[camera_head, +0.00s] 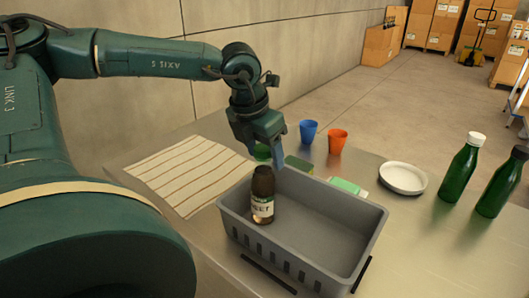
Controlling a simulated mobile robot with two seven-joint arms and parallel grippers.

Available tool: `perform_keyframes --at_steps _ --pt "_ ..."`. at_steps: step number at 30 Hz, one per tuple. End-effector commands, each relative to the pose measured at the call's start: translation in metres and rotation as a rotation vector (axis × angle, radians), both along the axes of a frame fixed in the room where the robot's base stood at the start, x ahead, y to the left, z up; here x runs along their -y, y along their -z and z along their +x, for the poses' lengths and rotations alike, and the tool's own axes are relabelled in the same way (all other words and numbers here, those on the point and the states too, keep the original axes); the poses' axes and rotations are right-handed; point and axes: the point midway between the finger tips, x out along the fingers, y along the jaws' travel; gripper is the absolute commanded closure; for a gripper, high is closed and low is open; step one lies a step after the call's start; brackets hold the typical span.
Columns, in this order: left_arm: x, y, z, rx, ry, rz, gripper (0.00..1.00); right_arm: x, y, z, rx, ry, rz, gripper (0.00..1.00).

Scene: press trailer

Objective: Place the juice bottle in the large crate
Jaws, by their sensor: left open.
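A brown bottle (262,188) with a pale label stands upright inside the grey crate (300,256), near its left end. I take it to be the juice bottle, but its label is too small to read surely. My left gripper (267,157) is open, pointing down just above and behind the bottle's top, by the crate's back left corner. It looks empty; I cannot tell whether a finger touches the bottle. The rest of the crate floor that I see is bare. My right gripper is not in view.
A white plate (403,178) and two green bottles (459,170) stand right. A striped cloth (190,172) lies left. The front right tabletop is clear.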

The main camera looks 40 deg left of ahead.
Motion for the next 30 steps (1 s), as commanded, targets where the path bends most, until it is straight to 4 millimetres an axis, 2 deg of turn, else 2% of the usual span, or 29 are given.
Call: perform_keyframes --at_steps 15,21,30 --pt "-0.002 -0.094 -0.026 0.003 0.0 0.001 0.42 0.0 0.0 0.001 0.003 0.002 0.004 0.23" --pt "-0.002 -0.109 -0.031 0.001 0.001 0.0 0.42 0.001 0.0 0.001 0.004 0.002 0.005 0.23" --pt "-0.002 -0.11 -0.031 0.0 0.001 -0.001 0.42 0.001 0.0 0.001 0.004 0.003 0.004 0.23"
